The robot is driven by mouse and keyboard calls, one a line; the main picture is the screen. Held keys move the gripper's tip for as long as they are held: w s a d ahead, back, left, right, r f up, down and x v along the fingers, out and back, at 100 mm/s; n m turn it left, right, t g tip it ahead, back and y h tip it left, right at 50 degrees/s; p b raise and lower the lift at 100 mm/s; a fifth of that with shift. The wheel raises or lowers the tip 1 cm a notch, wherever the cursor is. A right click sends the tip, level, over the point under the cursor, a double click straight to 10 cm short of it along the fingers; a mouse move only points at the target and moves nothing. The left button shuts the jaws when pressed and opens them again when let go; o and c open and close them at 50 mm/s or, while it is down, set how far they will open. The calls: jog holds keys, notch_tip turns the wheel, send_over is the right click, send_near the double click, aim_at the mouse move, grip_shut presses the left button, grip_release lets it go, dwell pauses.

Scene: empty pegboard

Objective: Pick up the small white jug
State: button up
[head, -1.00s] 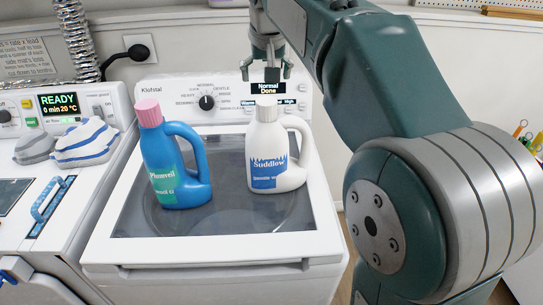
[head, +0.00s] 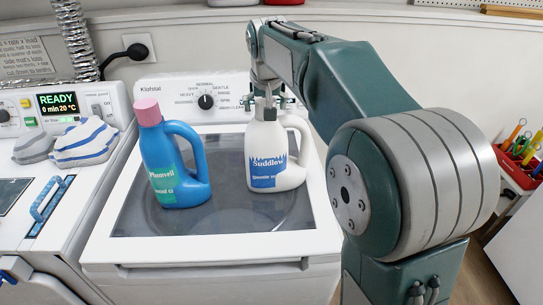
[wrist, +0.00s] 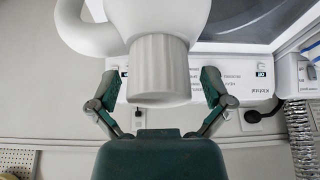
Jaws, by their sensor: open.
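The white jug (head: 265,150) with a blue "Suddlow" label and a handle on its right stands upright on the dark glass lid of the middle machine. My gripper (head: 266,102) is at the jug's top, pointing down. In the wrist view, the jug's white ribbed cap (wrist: 158,65) lies between the two spread fingers of my gripper (wrist: 160,82). Gaps show on both sides of the cap, so the gripper is open and not gripping it. The jug's far side is hidden in the head view.
A blue jug (head: 170,155) with a pink cap stands close to the left on the same machine (head: 210,250). The control panel (head: 205,98) rises behind. Folded cloths (head: 88,142) lie on the left machine. A red tool box (head: 520,165) is at far right.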

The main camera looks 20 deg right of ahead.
jog(key=c, duration=1.3)
jog(key=shift+o, duration=0.2)
jog(key=shift+r, duration=0.1)
